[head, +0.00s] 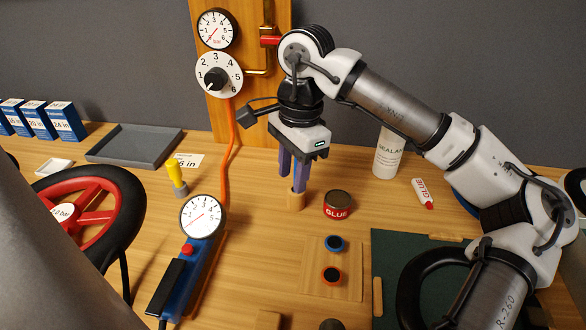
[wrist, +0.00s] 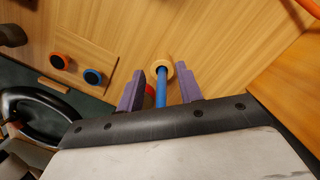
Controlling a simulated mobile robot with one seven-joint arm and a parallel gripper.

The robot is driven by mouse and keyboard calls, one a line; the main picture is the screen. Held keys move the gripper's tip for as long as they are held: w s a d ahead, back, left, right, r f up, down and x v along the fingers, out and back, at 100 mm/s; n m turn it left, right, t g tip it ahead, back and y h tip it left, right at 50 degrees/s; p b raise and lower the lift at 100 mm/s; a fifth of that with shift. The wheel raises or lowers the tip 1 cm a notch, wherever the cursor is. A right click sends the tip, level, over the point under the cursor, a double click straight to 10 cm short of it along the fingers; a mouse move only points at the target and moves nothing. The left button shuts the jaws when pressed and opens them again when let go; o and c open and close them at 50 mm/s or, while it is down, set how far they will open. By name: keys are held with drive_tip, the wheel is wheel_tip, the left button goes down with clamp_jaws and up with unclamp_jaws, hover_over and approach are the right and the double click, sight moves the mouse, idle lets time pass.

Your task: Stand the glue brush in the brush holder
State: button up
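My gripper (head: 292,190) points down over the small wooden brush holder (head: 296,201), just left of the glue tin. In the wrist view its two purple fingers (wrist: 160,86) are spread, one on each side of the blue glue brush handle (wrist: 161,90), with a gap on both sides. The handle runs down to the round wooden holder (wrist: 154,66), and the brush appears to stand in it. The brush's lower end is hidden. In the head view the fingers mostly cover the brush.
A glue tin (head: 338,205) stands close right of the holder. A white sealant bottle (head: 388,155) and glue tube (head: 422,193) are farther right. A gauge pump (head: 200,225) and yellow-topped piece (head: 174,172) are left. A board with two rings (head: 345,283) lies in front.

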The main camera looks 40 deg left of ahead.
wheel_tip(320, 180, up, 14)
drive_tip(key=w, duration=0.1)
drive_tip(key=shift+w+d+f, duration=0.15)
drive_tip(key=shift+d, duration=0.1)
idle(1.3)
